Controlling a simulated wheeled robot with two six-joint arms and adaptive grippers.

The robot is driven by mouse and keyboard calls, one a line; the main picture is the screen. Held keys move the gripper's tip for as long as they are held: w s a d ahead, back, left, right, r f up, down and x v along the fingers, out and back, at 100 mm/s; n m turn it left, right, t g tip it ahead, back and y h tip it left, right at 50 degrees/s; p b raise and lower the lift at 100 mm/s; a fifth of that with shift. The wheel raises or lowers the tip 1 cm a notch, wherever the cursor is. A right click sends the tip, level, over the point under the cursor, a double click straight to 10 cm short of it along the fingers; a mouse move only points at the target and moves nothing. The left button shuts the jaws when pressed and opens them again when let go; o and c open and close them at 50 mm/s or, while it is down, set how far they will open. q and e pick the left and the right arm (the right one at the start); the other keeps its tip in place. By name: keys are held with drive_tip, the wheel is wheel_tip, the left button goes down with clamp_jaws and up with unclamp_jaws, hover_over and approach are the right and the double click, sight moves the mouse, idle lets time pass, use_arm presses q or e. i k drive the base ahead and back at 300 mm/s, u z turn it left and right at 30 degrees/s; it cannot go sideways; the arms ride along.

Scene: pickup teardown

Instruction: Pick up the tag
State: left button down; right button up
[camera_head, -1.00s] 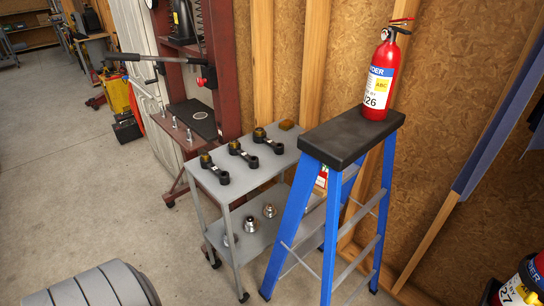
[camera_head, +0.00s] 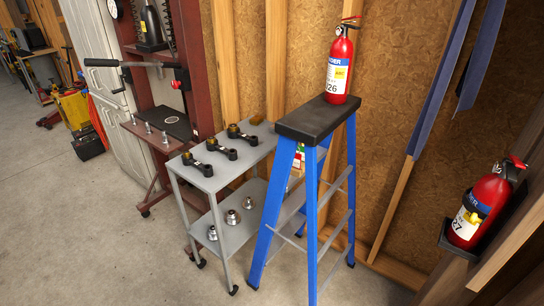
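No separate loose tag is clear to me. A red fire extinguisher (camera_head: 340,68) stands upright on the black top of a blue stepladder (camera_head: 316,120); its label has a yellow patch. A second red extinguisher (camera_head: 478,205) sits in a dark bracket at the right, with a small yellow piece (camera_head: 474,212) on its front that could be a tag or part of the label. A small white, red and green label (camera_head: 299,160) shows at the ladder's upper side. Neither of my grippers is in view.
A grey two-shelf cart (camera_head: 203,182) left of the ladder holds black rod-like parts (camera_head: 242,134) above and metal parts (camera_head: 233,217) below. A dark red press frame (camera_head: 196,90) stands behind it. Wooden studs line the wall. The concrete floor at the lower left is clear.

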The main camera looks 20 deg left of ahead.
sight(301, 148)
drive_tip(key=z, duration=0.35)
drive_tip(key=i, duration=0.85)
drive_tip(key=z, duration=0.5)
